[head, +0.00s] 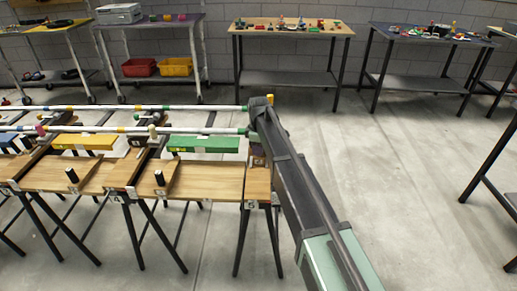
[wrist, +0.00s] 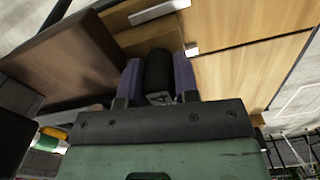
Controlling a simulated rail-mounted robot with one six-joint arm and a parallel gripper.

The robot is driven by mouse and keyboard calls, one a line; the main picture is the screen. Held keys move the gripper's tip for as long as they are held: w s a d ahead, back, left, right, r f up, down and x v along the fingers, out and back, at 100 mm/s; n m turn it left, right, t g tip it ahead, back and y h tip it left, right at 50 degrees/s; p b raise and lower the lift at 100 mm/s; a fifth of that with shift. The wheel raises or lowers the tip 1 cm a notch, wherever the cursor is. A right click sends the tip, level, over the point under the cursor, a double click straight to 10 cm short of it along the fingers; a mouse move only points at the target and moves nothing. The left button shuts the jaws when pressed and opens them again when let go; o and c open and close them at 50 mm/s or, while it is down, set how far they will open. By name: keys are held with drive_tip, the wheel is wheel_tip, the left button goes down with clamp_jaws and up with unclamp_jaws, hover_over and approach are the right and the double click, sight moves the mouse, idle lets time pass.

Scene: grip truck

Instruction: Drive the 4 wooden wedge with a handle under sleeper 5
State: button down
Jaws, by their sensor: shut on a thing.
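My gripper (wrist: 158,82) is shut on the black handle (wrist: 159,70) of a wedge, which bears a tag reading 4. Light wood (wrist: 150,42) shows just beyond the handle; how much of it is the wedge I cannot tell. A dark brown block (wrist: 72,62), likely sleeper 5, stands close on the left in the wrist view. In the head view my arm reaches to the right end of the track, at the bench section labelled 5 (head: 251,205), and hides the gripper, the held wedge and most of the sleeper there.
Two other black-handled wedges (head: 72,175) (head: 160,179) stand on the wooden bench top (head: 205,180). White rails (head: 190,131) run above it, with a green block (head: 203,143) and a yellow block (head: 84,142) beneath. Open floor lies to the right; tables (head: 290,28) line the wall.

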drive_tip(key=c, duration=0.8)
unclamp_jaws()
drive_tip(key=shift+w, duration=0.15)
drive_tip(key=shift+c, duration=0.2)
drive_tip(key=shift+o, duration=0.5)
drive_tip(key=shift+r, duration=0.2)
drive_tip(key=s+r+p, duration=0.1)
drive_tip(key=r+p, duration=0.2)
drive_tip(key=shift+s+d+r+p, duration=0.1)
drive_tip(key=shift+s+p, duration=0.2)
drive_tip(key=shift+s, duration=0.1)
drive_tip(key=s+r+p, duration=0.3)
drive_tip(key=s, duration=0.6)
drive_tip(key=shift+s, duration=0.2)
